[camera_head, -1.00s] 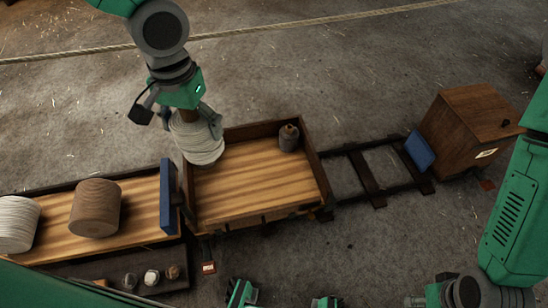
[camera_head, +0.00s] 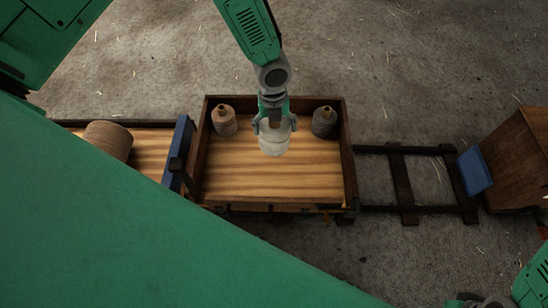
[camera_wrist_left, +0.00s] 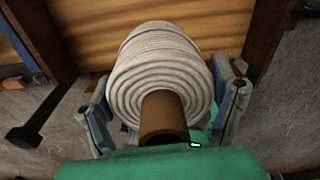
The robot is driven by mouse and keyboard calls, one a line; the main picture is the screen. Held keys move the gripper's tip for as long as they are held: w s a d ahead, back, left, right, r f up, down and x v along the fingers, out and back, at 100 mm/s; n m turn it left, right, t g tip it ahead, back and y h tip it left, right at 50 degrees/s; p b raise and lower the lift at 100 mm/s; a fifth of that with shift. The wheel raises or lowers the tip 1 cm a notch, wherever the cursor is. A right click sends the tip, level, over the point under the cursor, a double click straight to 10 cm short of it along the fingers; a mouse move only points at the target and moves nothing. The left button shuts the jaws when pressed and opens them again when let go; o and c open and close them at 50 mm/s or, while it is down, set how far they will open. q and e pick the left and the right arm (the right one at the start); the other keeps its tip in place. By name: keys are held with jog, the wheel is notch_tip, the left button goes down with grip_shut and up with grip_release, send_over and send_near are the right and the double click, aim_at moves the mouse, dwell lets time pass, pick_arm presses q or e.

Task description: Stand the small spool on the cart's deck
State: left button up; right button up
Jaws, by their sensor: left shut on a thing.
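The cart (camera_head: 272,198) stands in the middle of the head view, with a bare striped wooden deck inside low walls. My left gripper (camera_head: 274,125) is over the deck's back middle, shut on a spool wound with white rope (camera_head: 274,143). In the left wrist view the white spool (camera_wrist_left: 160,70) sits between the two fingers, its brown core toward the camera and deck planks beyond it. I cannot tell whether its base touches the deck. My right gripper is not in view; part of the right arm shows at the bottom right.
A tan small spool (camera_head: 223,121) stands in the cart's back left corner, a grey one (camera_head: 323,122) in the back right. A larger brown spool (camera_head: 108,140) lies on the left platform. Rails lead right to a wooden box (camera_head: 512,160). The deck's front is clear.

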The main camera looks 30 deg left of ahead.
pick_arm(q)
jog(key=f+m+b, duration=0.2)
jog(key=f, duration=0.4)
jog(key=f+m+b, duration=0.2)
jog(key=f+m, duration=0.1)
jog(key=f, duration=0.4)
jog(key=f+m+b, duration=0.2)
jog(key=f, duration=0.4)
jog(key=shift+s+a+f+m+b, duration=0.15)
jog(key=shift+a+f+m+b, duration=0.1)
jog(key=shift+m+b, duration=0.15)
jog(key=shift+d+r, duration=0.1)
jog(key=shift+r, duration=0.05)
jog(key=shift+c, duration=0.7)
jog(key=o, duration=1.5)
jog(key=shift+o, duration=0.2)
